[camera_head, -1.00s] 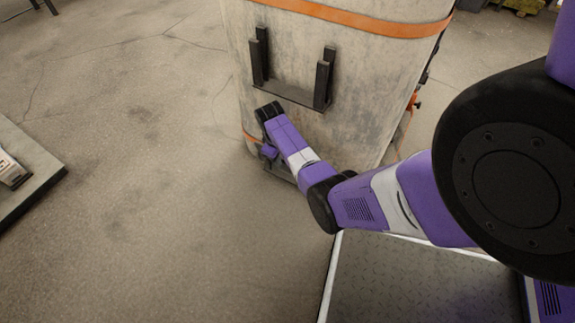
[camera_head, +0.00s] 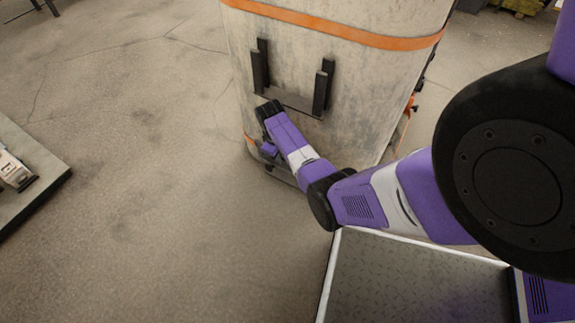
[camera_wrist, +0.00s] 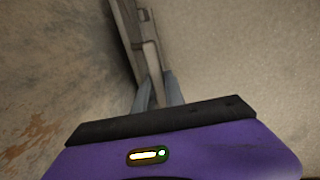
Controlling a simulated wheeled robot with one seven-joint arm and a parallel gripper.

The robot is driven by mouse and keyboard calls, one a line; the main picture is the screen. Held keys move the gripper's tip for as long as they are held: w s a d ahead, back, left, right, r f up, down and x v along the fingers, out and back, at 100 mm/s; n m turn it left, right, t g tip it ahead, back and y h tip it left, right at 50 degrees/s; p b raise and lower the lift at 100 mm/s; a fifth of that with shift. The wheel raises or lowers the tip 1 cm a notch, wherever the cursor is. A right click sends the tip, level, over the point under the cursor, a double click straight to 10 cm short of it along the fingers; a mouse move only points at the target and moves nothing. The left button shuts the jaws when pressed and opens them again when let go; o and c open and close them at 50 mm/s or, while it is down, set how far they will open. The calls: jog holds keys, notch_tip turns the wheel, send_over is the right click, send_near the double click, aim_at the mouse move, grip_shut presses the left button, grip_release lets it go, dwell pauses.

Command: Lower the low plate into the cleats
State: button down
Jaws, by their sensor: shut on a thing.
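My gripper (camera_wrist: 157,92) is shut on a thin grey strip, which looks like the low plate (camera_wrist: 151,62); the strip runs upward in the wrist view along the edge of a mottled surface. In the head view my fingers and the plate's grip point are hidden behind my wrist. Two dark upright cleats (camera_head: 260,68) (camera_head: 322,88), with a dark bar low between them, stand on the front of a large grey vessel (camera_head: 375,85). My wrist overlaps the lower left end of this bracket. I cannot tell whether the held plate touches any cleats.
The vessel has an orange band (camera_head: 330,27) near its top. A low grey platform (camera_head: 35,175) with a white object (camera_head: 14,168) stands at the left. A tread-plate surface with a pale rim (camera_head: 420,285) is at the lower right. The floor (camera_head: 140,200) at left is clear.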

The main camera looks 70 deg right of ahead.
jog(key=shift+r+p, duration=2.45)
jog(key=shift+r, duration=0.35)
jog(key=shift+w, duration=0.1)
